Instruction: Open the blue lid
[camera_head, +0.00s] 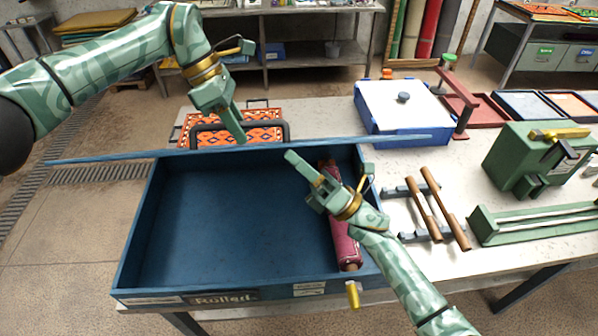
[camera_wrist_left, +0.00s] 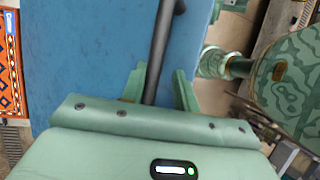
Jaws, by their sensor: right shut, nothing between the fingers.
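The blue lid (camera_head: 330,142) is swung up at the back of the blue box (camera_head: 122,285) and shows nearly edge-on as a long thin strip. Its blue face fills much of the left wrist view (camera_wrist_left: 85,55). A black bar handle (camera_head: 270,123) shows behind the lid's edge. My left gripper (camera_head: 240,138) is at this handle; in the left wrist view the handle (camera_wrist_left: 163,35) runs between its fingers (camera_wrist_left: 160,85), close on both sides. My right gripper (camera_head: 290,156) is shut and empty above the right rear part of the box.
A dark red roll (camera_head: 345,245) lies inside the box at the right. An orange patterned rug piece (camera_head: 240,135) is behind the lid. To the right stand a white-and-blue case (camera_head: 402,105), wooden-handled tools (camera_head: 445,210) and a green machine (camera_head: 525,160). The box's left interior is clear.

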